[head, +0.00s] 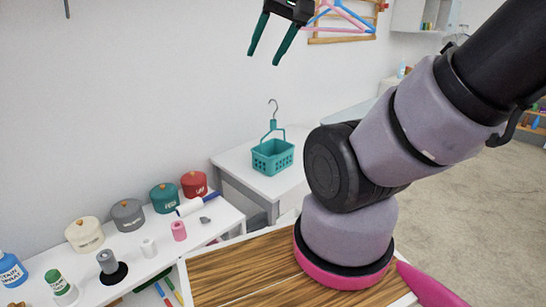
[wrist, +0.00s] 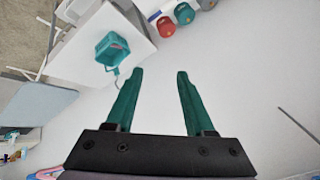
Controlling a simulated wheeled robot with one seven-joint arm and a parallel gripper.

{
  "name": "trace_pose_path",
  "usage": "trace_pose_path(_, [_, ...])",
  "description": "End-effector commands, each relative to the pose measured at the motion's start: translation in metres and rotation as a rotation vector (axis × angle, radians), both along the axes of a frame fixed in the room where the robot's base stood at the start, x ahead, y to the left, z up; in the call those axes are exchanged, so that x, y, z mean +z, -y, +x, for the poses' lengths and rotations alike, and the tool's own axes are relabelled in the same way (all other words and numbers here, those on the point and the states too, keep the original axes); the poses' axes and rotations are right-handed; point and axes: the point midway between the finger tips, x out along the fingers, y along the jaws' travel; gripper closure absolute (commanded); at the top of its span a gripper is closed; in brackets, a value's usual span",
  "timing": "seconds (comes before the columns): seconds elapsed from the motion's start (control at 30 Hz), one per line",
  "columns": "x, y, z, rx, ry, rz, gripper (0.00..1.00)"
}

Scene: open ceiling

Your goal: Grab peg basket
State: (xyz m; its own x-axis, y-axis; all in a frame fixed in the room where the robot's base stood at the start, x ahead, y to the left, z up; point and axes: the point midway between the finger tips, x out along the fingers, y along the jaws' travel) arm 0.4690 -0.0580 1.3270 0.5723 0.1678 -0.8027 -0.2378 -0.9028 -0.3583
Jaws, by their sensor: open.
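The peg basket (head: 273,156) is a teal, perforated basket with a raised handle and a metal hook on top. It stands upright on a white table in the head view. My gripper (head: 266,58) has green fingers and is open and empty, high above the basket in the head view. In the wrist view the gripper's fingertips (wrist: 160,72) are spread apart, to the right of the basket and clear of it.
A white shelf (head: 150,262) at left holds lidded pots in cream, grey, teal and red (head: 194,184), plus bottles and rolls. A wood-topped surface (head: 235,272) lies in front. Pink and blue hangers (head: 345,18) hang on the wall behind my gripper.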

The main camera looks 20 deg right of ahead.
Motion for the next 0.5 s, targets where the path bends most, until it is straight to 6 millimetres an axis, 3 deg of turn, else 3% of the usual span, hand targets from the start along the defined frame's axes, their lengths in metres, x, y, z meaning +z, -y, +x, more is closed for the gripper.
trace_pose_path(0.3, [0.0000,0.0000,0.0000,0.000,0.000,0.000,0.46])
trace_pose_path(0.33, [0.0000,0.0000,0.0000,0.000,0.000,0.000,0.35])
trace_pose_path(0.37, [-0.0002,-0.0001,0.0002,0.000,-0.002,0.001,0.32])
trace_pose_path(0.5, [-0.0094,-0.0028,0.0062,-0.011,-0.065,0.035,0.32])
